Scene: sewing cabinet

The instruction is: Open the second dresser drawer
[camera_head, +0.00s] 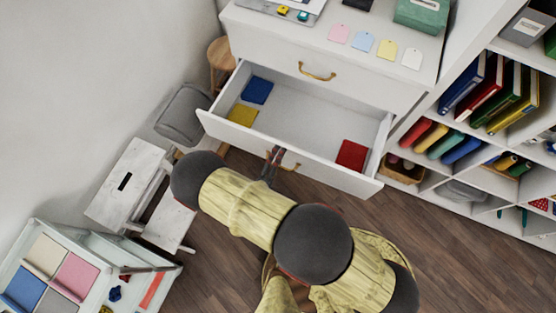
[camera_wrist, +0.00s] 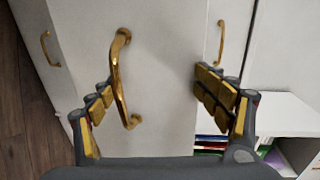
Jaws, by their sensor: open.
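The white dresser's (camera_head: 362,83) second drawer (camera_head: 233,133) is pulled well out in the head view. Its front panel stands clear of the dresser body, and its inside is visible. My gripper (camera_head: 274,163) is at the middle of that front, partly covering its brass handle (camera_head: 291,167). In the wrist view, my gripper (camera_wrist: 152,85) is open, with the brass handle (camera_wrist: 119,82) between its fingers. The handle is closer to the left finger, and a gap shows to the right finger. Whether either finger touches it is unclear. The top drawer (camera_head: 268,62) is shut.
Blue (camera_head: 257,90), yellow (camera_head: 243,115) and red (camera_head: 352,155) squares lie inside the open drawer. A grey bin (camera_head: 183,115) and white step stool (camera_head: 128,180) stand left. A bookshelf (camera_head: 455,141) stands right. Wooden floor (camera_head: 440,245) is clear at lower right.

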